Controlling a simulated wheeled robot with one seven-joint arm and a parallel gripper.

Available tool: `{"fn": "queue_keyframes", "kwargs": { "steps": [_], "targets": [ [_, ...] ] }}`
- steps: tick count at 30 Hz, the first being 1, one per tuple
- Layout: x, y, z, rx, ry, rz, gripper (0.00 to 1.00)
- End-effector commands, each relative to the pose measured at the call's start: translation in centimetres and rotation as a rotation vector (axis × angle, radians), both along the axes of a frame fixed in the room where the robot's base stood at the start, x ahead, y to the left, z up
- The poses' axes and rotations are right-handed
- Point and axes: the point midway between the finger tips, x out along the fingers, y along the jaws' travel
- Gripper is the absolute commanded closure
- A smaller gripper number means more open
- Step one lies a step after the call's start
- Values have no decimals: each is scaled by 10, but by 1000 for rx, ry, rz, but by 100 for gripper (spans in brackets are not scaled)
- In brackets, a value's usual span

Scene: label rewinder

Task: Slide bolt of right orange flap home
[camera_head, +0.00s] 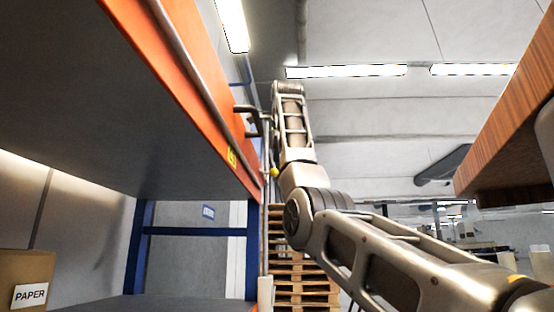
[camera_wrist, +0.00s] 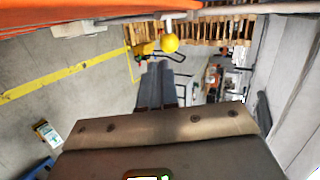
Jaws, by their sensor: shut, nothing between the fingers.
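An orange flap or panel (camera_head: 175,70) runs along the upper left in the head view, with a long grey bar on its face. A small yellow ball knob (camera_head: 274,172) shows near its far lower end; I take it for the bolt's knob. In the wrist view the knob (camera_wrist: 169,43) sits on a pale stem below the orange edge (camera_wrist: 80,12). My gripper (camera_wrist: 158,72) is shut and empty. In that view its dark fingers lie just below the knob, with a visible gap between them. How far the bolt is slid is hidden.
A blue frame (camera_head: 140,245) and a cardboard box marked PAPER (camera_head: 22,275) stand at the lower left. Stacked wooden pallets (camera_head: 295,270) stand behind. A brown wooden panel (camera_head: 510,120) juts in at the right. The floor (camera_wrist: 100,100) below is mostly clear, with a yellow line.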

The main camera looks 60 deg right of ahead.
Motion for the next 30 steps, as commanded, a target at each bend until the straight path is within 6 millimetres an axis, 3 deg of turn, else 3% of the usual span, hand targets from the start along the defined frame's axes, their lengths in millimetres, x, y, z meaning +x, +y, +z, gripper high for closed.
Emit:
{"fn": "queue_keyframes", "kwargs": {
  "steps": [15, 30],
  "targets": [
    [-36, 54, 32, 0, 0, 1, 100],
    [-40, 60, 36, 1, 2, 0, 100]
  ]
}}
